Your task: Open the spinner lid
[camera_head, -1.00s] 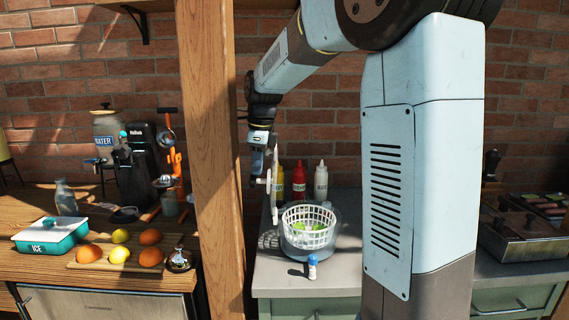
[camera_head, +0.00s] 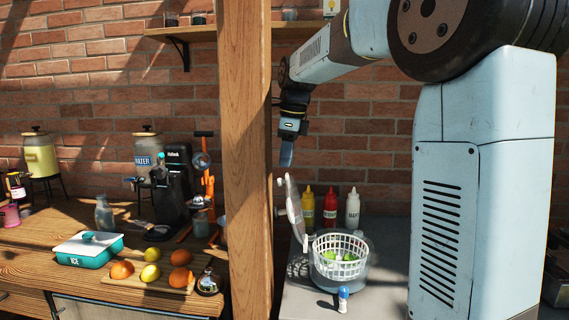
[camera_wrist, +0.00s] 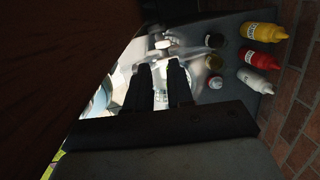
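The salad spinner has a white slotted basket (camera_head: 341,254) with green leaves inside a clear bowl (camera_head: 330,278) on the grey counter. Its pale lid (camera_head: 294,212) stands raised on edge at the left of the bowl, tipped slightly left, leaving the basket uncovered from above. My gripper (camera_head: 286,165) hangs just above the lid, apart from it. In the wrist view, its two dark fingers (camera_wrist: 159,65) are parted with nothing held between them. The bright lid (camera_wrist: 122,78) shows beyond the fingers, partly hidden by them.
Yellow (camera_head: 308,208), red (camera_head: 330,207) and white (camera_head: 353,208) bottles stand behind the spinner. A small blue-capped shaker (camera_head: 343,300) stands in front. A wooden post (camera_head: 246,160) rises to the left. A teal ice box (camera_head: 88,250) and fruit lie beyond it.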

